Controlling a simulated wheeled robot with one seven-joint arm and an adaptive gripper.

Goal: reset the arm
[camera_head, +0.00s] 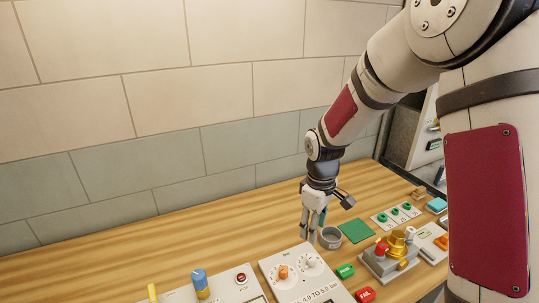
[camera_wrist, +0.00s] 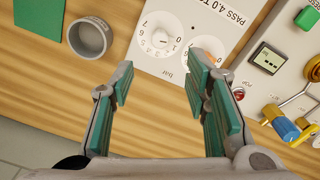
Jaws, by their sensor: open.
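My gripper (camera_head: 313,232) hangs from my arm and points down over the wooden worktop in the head view. It is beside a small grey round cup (camera_head: 330,239) and behind the white dial panel (camera_head: 300,278). In the wrist view my gripper (camera_wrist: 160,75) is open, its green-padded fingers spread apart with nothing between them. The dial panel (camera_wrist: 165,35) lies beyond the fingertips, and the grey cup (camera_wrist: 88,38) is to their upper left. My gripper appears apart from both. My upper arm covers the right part of the head view.
A green square (camera_head: 356,231), a grey valve fixture (camera_head: 385,262), and green (camera_head: 345,271) and red (camera_head: 365,294) tags lie right of my gripper. A panel with a blue-topped knob (camera_head: 201,284) is front left. The worktop (camera_head: 130,256) is bare at left, along the tiled wall (camera_head: 150,110).

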